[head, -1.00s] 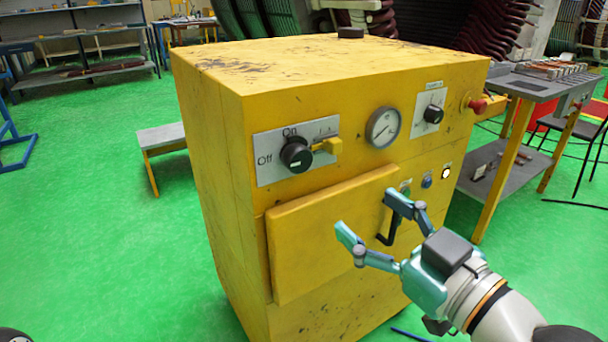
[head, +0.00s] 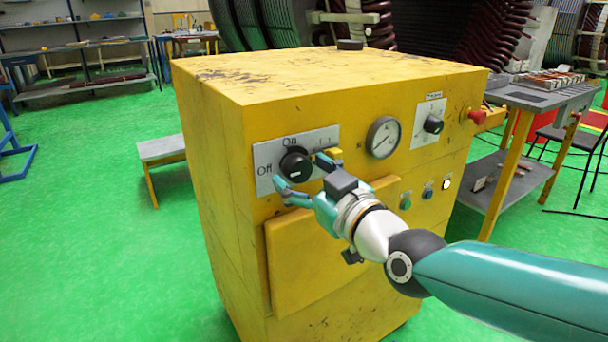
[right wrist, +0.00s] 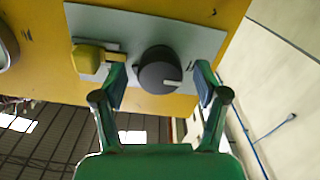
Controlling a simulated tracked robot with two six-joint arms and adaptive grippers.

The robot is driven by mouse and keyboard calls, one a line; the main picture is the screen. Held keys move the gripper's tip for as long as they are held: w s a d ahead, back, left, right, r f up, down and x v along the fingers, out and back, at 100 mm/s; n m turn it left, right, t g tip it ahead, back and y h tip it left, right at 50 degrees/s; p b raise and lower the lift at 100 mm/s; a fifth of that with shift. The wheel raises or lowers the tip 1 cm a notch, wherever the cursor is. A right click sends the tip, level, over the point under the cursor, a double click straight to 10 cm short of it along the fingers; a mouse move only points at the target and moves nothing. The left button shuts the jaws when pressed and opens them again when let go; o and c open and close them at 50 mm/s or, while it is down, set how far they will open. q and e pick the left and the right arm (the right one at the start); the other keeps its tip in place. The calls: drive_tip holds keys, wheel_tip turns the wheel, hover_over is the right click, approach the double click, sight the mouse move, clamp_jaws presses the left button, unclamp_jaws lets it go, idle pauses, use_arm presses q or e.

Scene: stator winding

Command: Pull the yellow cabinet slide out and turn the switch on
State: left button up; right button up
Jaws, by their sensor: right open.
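The black switch knob (head: 295,164) sits on a grey plate marked On and Off, on the front of the yellow cabinet. The yellow slide (head: 335,154) is on the same plate, right of the knob and partly behind my gripper. My right gripper (head: 302,173) is open in front of the plate. In the right wrist view its fingertips (right wrist: 160,83) are on either side of the knob (right wrist: 158,71), without visible grip on it. The knob's white mark points away from the slide (right wrist: 88,58). My left gripper is not in view.
The yellow cabinet (head: 215,150) carries a gauge (head: 383,138), a second knob (head: 433,124) and a red button (head: 478,117). A front panel (head: 300,260) stands below the switch plate. A grey side table (head: 530,97) is at right. Green floor lies open at left.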

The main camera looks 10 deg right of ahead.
drive_tip(key=shift+w, duration=0.1)
drive_tip(key=c, duration=1.2)
drive_tip(key=shift+o, duration=0.2)
drive_tip(key=shift+m, duration=0.3)
drive_tip(key=m+b, duration=0.2)
drive_tip(key=m, duration=0.1)
drive_tip(key=shift+f+b, duration=0.1)
drive_tip(key=shift+b, duration=0.2)
drive_tip(key=m+b, duration=0.2)
drive_tip(key=m, duration=0.2)
drive_tip(key=shift+a+m, duration=0.1)
drive_tip(key=shift+m, duration=0.2)
drive_tip(key=m+b, duration=0.1)
drive_tip(key=m, duration=0.3)
drive_tip(key=shift+m, duration=0.3)
drive_tip(key=m+b, duration=0.1)
drive_tip(key=m, duration=0.4)
